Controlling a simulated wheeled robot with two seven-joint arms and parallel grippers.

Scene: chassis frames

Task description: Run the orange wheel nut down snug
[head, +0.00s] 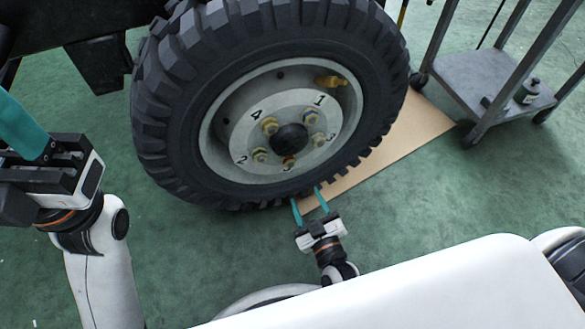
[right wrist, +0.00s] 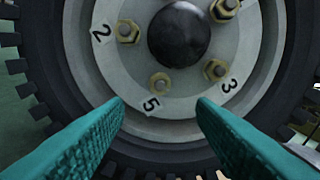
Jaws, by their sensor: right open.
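The big black tyre's wheel (head: 230,135) stands upright with a pale numbered hub around a dark centre cap (head: 290,138). Yellowish nuts sit by the numbers. The one by 5 (head: 288,161) looks orange-red in the head view; in the right wrist view the nut by 5 (right wrist: 160,82) looks dull yellow and smaller than its neighbours by 2 (right wrist: 127,31) and 3 (right wrist: 215,69). My right gripper (head: 308,194) is open and empty below the hub, its teal fingers pointing at it and apart from the nut. My left gripper (head: 25,130) is at the left; its jaw gap is hidden.
A brown board (head: 405,140) lies on the green floor under the wheel. A grey trolley (head: 490,80) with a small dark bottle (head: 528,91) stands at the right. A yellow fitting (head: 331,81) sticks out of the rim.

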